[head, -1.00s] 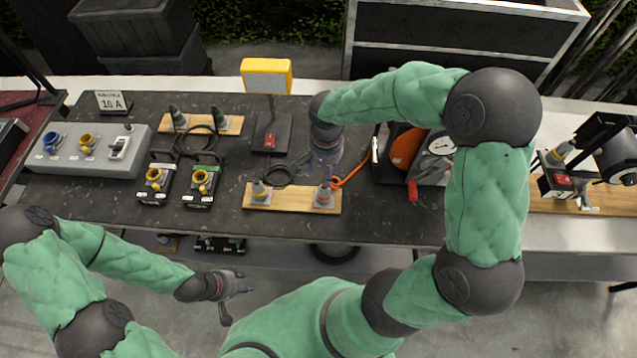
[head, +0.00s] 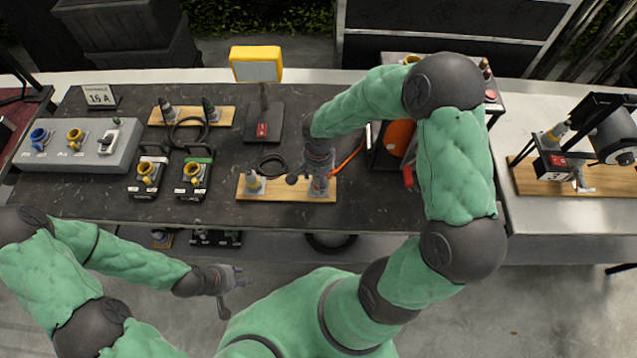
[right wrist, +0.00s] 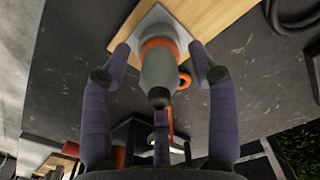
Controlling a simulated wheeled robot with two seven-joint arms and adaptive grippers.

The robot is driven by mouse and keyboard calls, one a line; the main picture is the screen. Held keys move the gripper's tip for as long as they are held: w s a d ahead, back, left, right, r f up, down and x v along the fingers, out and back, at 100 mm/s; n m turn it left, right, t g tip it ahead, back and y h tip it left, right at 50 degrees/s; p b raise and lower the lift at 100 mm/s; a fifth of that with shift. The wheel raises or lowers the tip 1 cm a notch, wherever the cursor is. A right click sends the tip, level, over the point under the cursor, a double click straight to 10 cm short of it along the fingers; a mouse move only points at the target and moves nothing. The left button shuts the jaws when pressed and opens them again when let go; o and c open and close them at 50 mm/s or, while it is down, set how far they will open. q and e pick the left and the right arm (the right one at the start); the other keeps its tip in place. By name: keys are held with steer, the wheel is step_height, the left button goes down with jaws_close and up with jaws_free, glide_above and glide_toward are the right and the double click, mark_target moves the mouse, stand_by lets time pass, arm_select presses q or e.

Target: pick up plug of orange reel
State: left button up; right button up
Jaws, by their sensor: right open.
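The orange reel (head: 399,138) stands on the dark table, partly hidden behind my right arm. Its orange cable (head: 349,158) runs left toward a wooden board (head: 287,195). The grey plug with an orange ring (right wrist: 158,70) stands on a pale square base at the board's right end. My right gripper (head: 318,180) is over this plug and hides most of it in the head view. In the right wrist view its fingers (right wrist: 160,65) are open, one on each side of the plug, with gaps visible. My left gripper (head: 232,290) hangs empty in front of the table, its fingers apart.
A second grey plug (head: 254,183) stands at the left end of the same board, with a black cable behind it. A yellow-framed lamp (head: 257,65) stands behind. Boxes with yellow sockets (head: 147,174) are to the left. The table's front strip is clear.

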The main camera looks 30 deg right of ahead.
steer(key=shift+f, duration=0.1)
jaws_close()
stand_by(0.3)
